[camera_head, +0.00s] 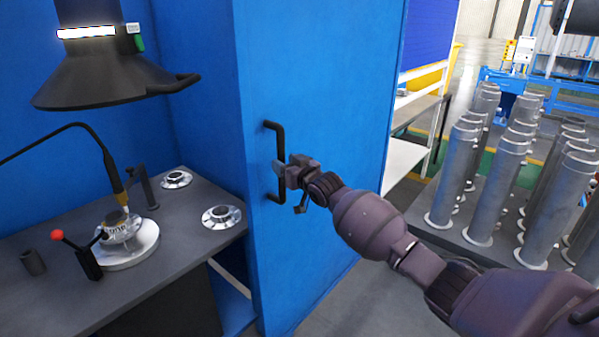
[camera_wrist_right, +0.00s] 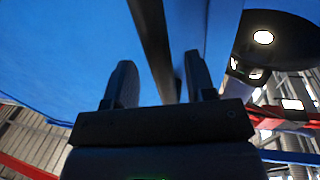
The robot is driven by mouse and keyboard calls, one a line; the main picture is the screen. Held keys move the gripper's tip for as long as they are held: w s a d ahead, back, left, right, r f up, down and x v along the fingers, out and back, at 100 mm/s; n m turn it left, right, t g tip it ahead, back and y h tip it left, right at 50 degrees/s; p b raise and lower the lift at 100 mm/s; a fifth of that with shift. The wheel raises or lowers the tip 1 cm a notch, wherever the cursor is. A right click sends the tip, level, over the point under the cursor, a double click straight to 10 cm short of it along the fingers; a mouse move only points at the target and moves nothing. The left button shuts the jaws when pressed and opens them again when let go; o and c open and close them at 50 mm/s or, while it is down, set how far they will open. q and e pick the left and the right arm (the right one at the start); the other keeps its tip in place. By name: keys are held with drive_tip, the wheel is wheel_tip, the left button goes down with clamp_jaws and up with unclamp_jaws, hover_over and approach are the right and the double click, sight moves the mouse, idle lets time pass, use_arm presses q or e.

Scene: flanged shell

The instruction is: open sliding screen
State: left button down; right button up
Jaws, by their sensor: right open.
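The sliding screen (camera_head: 330,80) is a tall blue panel to the right of the workbench. A black bar handle (camera_head: 271,126) stands upright near its left edge. My right gripper (camera_head: 281,172) is open at the middle of the handle and hides part of it. In the right wrist view, the dark handle bar (camera_wrist_right: 153,40) runs down between the two spread fingers of the right gripper (camera_wrist_right: 160,82). I cannot tell whether a finger touches it. My left gripper is not in view.
A grey workbench (camera_head: 185,235) at left holds a welding fixture (camera_head: 128,242) and flanged parts (camera_head: 221,216). A dark extraction hood (camera_head: 110,80) hangs above it. Several flanged grey pipes (camera_head: 497,190) stand on a platform at right, behind my right arm. White shelves (camera_head: 405,155) stand beyond the screen.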

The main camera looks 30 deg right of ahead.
drive_tip(key=s+d, duration=0.1)
drive_tip(key=s, duration=0.5)
drive_tip(key=shift+s+d, duration=0.2)
drive_tip(key=shift+s, duration=0.15)
drive_tip(key=s+a+f+g+h, duration=0.1)
drive_tip(key=s+a+f+g, duration=0.1)
drive_tip(key=s+f, duration=0.7)
drive_tip(key=s+a+f+g+h, duration=0.1)
drive_tip(key=s+a+f+g, duration=0.1)
drive_tip(key=s+f, duration=0.8)
drive_tip(key=s+a+f+m+g+h, duration=0.1)
drive_tip(key=s+a+f, duration=0.1)
drive_tip(key=s+f, duration=0.8)
drive_tip(key=s, duration=0.9)
drive_tip(key=shift+g+h, duration=0.3)
drive_tip(key=shift+g, duration=0.1)
